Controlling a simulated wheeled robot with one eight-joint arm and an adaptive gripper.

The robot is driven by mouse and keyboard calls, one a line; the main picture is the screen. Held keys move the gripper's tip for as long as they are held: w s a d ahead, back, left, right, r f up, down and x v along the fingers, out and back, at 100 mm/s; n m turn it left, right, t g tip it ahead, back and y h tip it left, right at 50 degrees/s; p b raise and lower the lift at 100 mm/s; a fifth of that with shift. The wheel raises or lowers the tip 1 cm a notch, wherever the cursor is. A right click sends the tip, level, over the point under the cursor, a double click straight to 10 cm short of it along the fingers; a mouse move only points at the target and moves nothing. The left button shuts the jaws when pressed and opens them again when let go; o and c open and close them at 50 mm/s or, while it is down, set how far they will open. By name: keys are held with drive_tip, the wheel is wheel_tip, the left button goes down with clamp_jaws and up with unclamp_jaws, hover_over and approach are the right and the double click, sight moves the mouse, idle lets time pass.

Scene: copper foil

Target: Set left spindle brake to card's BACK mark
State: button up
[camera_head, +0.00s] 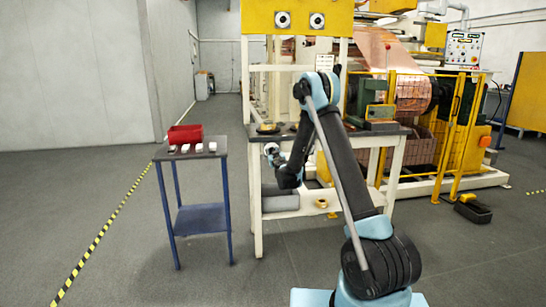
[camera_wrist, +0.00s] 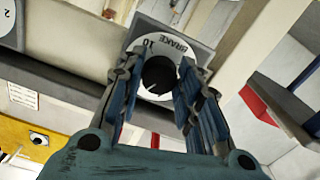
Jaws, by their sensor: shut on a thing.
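In the wrist view a round black knob (camera_wrist: 159,72) sits on a pale dial plate (camera_wrist: 190,44) lettered BRAKE, with a 10 visible; the lettering appears upside down. My gripper (camera_wrist: 157,84) has its two fingers around the knob, one on each side, and is shut on it. The fingers hide parts of the dial's sides, and I cannot read the knob's setting. A small white card with fine print (camera_wrist: 22,96) is at the left; its text is illegible. In the head view my arm reaches to the front of the bench, and the knob cannot be made out.
Part of another dial (camera_wrist: 8,22) shows at the wrist view's upper left. In the head view a blue-legged side table (camera_head: 200,222) with a red bin (camera_head: 185,134) stands left of the bench (camera_head: 256,205). Yellow guard rails (camera_head: 457,125) stand right. Floor at the left is clear.

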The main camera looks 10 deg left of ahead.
drive_tip(key=o, duration=1)
drive_tip(key=shift+o, duration=0.2)
drive_tip(key=shift+s, duration=0.15)
drive_tip(key=v, duration=1.1)
drive_tip(key=shift+s, duration=0.35)
drive_tip(key=shift+d, duration=0.2)
